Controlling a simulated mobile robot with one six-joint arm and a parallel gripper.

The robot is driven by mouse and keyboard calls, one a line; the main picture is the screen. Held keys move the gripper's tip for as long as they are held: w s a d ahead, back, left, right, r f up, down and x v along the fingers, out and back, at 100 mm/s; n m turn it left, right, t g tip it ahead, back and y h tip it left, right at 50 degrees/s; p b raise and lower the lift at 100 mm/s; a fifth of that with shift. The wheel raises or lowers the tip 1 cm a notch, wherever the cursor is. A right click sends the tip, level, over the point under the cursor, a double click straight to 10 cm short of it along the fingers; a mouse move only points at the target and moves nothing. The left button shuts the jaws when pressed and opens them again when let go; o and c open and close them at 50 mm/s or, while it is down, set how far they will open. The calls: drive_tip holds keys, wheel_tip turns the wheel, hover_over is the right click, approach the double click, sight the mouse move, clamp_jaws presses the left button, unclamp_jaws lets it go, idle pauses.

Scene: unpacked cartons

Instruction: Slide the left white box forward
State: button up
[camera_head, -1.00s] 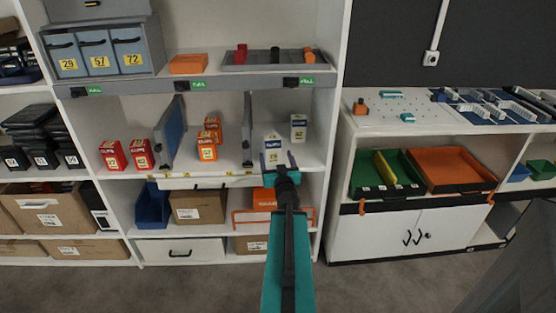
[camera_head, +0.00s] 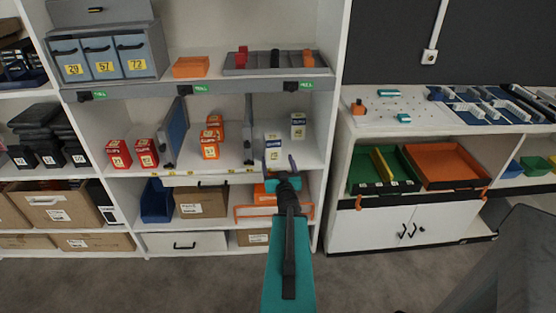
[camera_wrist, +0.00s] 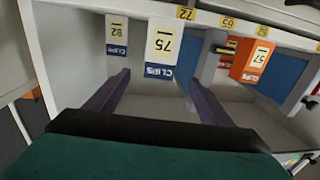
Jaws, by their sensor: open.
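The left white box (camera_head: 273,146), with a blue lower band, stands upright on the middle shelf. In the wrist view it is the box marked 75 (camera_wrist: 162,46), ahead of my fingers and between their lines. A second white box (camera_head: 298,125) stands behind it to the right; in the wrist view it is marked 82 (camera_wrist: 117,36), to the left. My gripper (camera_head: 281,164) is open and empty at the shelf's front edge, just before the left white box. Its two purple fingers (camera_wrist: 154,80) point toward the box, with no clear contact visible.
A grey divider (camera_head: 248,129) stands left of the white boxes, with orange boxes (camera_head: 210,150) beyond it. Red boxes (camera_head: 119,154) stand farther left. The shelf above has a grey front rail (camera_head: 220,87). The shelf's side panel (camera_head: 331,130) is on the right.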

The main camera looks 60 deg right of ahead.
drive_tip(key=shift+s+a+p, duration=0.2)
drive_tip(key=shift+p, duration=0.15)
idle(0.6)
